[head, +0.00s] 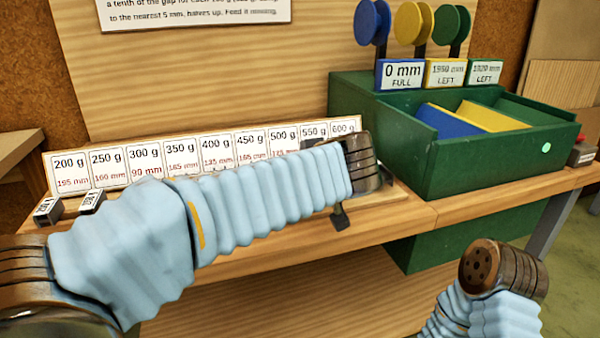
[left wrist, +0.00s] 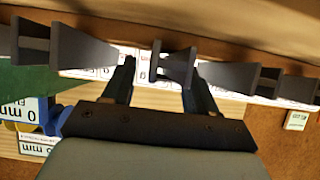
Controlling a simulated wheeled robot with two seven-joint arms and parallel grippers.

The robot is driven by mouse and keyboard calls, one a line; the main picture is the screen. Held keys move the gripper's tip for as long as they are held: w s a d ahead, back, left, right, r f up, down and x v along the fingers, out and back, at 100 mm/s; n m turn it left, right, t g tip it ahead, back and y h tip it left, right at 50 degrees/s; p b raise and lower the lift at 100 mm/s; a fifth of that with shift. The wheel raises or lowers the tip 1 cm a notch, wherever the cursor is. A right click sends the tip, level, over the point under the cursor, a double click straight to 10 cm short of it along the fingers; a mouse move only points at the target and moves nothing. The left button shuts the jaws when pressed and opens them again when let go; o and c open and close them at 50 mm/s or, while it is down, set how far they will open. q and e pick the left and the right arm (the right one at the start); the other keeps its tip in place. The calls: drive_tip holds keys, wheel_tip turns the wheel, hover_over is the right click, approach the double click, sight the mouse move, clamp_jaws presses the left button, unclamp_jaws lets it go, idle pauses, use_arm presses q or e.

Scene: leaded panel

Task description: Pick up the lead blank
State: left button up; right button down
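My left arm reaches across the bench in the head view, and its sleeve and wrist hide most of the left gripper. One dark part of it (head: 340,217) shows below the wrist. In the left wrist view the left gripper (left wrist: 158,75) has its two fingers apart. A dark, waisted piece (left wrist: 173,65) lies between and beyond the fingertips, close to the right finger with a gap to the left one. I cannot tell whether it is the lead blank or whether a finger touches it. My right gripper is out of view.
Labelled gram cards (head: 115,168) stand along the bench back. Two small dark labelled blocks (head: 47,210) (head: 92,201) sit at the left. A green bin (head: 470,165) with blue and yellow dividers stands at the right. More dark tapered shapes (left wrist: 80,45) line the wrist view.

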use_arm(q)
clamp_jaws()
drive_tip(key=shift+r, duration=0.15)
